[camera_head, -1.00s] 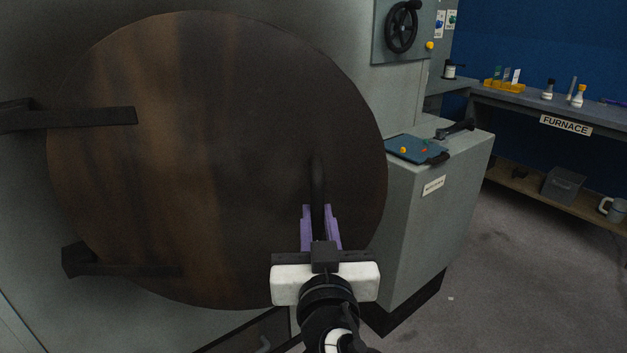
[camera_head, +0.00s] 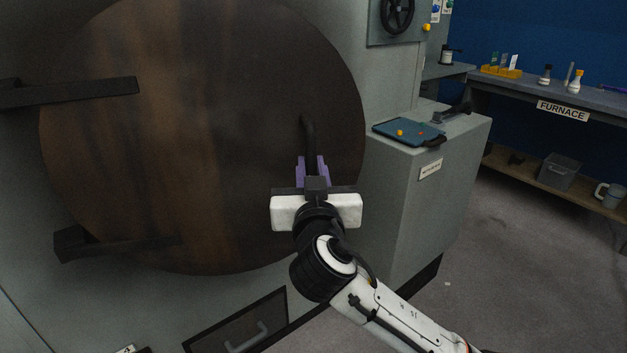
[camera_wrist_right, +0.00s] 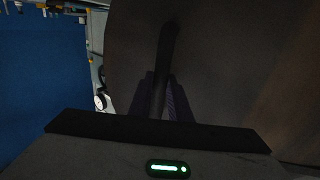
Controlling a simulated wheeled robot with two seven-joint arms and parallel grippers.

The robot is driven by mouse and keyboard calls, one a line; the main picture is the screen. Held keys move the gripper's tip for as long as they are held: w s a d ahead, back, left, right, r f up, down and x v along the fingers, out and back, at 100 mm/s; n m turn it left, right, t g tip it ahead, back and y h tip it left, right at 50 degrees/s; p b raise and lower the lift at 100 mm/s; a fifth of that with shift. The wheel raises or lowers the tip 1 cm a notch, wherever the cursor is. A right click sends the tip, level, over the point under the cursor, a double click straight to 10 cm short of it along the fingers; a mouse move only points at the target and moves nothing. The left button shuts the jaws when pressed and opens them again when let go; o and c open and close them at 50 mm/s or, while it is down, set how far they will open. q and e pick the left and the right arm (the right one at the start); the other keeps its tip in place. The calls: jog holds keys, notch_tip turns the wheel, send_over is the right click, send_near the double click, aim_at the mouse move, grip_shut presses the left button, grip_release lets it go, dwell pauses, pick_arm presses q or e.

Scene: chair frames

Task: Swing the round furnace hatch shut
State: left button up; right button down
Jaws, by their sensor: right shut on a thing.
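The round furnace hatch (camera_head: 190,140) is a large rusty brown disc on dark hinge straps at the left of the head view. It lies close over the furnace front; any small gap behind it cannot be told. A dark vertical handle (camera_head: 309,135) stands near its right edge. My right gripper (camera_head: 312,170) has its purple fingers shut on the handle from below. In the right wrist view the handle (camera_wrist_right: 165,55) runs between the fingers (camera_wrist_right: 160,98). My left gripper is not in view.
A grey cabinet (camera_head: 430,200) with a blue tray (camera_head: 408,131) on top stands right of the hatch. A drawer (camera_head: 240,330) sits below the hatch. A bench (camera_head: 535,97) with bottles stands at the back right. The floor (camera_head: 510,260) at the right is clear.

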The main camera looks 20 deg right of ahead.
jog(key=shift+a+b+x, duration=0.15)
jog(key=shift+x, duration=0.65)
jog(key=shift+a+b+x, duration=0.15)
jog(key=shift+x, duration=0.6)
jog(key=shift+w, duration=0.1)
jog(key=c, duration=1.6)
grip_release()
jog(key=shift+o, duration=0.2)
jog(key=shift+d, duration=0.1)
